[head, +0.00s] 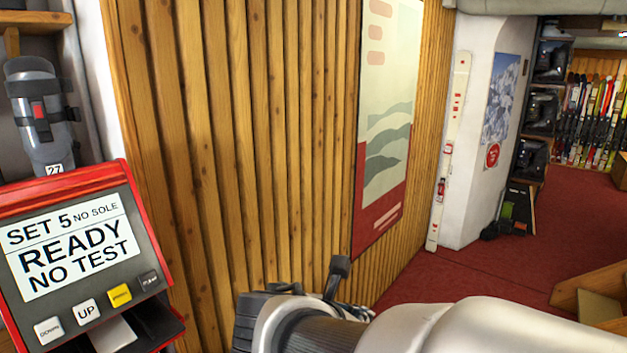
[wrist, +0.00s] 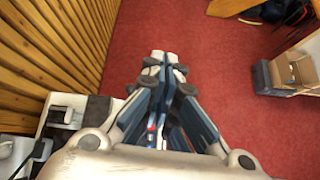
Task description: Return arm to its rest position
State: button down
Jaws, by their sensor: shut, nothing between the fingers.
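My gripper (wrist: 168,68) shows in the wrist view with its two fingers drawn together at the tips, shut and empty. It hangs above the red carpet, apart from the slatted wood wall on the left. Something with blue, red and white shows in the gap between the finger links, but I cannot tell what it is. In the head view my arm (head: 470,328) reaches across the bottom, from the lower right toward the middle. My fingertips cannot be made out there.
A machine with a screen (head: 75,240) reading "READY NO TEST" stands at the left, by a grey boot (head: 42,115). The slatted wall (head: 240,150) runs close behind the arm. A white ski (head: 447,150) leans farther back. An open cardboard box (wrist: 296,72) and red floor (head: 420,285) lie right.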

jog(key=s+d+f+m+g+y+b, duration=0.1)
jog(key=s+d+f+m+g+b, duration=0.3)
jog(key=s+d+m, duration=0.5)
jog(key=s+a+f+m+y+b, duration=0.1)
jog(key=s+f+m+y, duration=0.1)
jog(key=s+m, duration=0.3)
jog(key=s+a+f+m+y+b, duration=0.1)
jog(key=s+f+m, duration=0.4)
jog(key=m, duration=0.8)
jog(key=shift+s+a+f+y+b, duration=0.15)
jog(key=shift+s+y+b, duration=0.6)
jog(key=shift+y, duration=0.35)
jog(key=shift+a, duration=0.1)
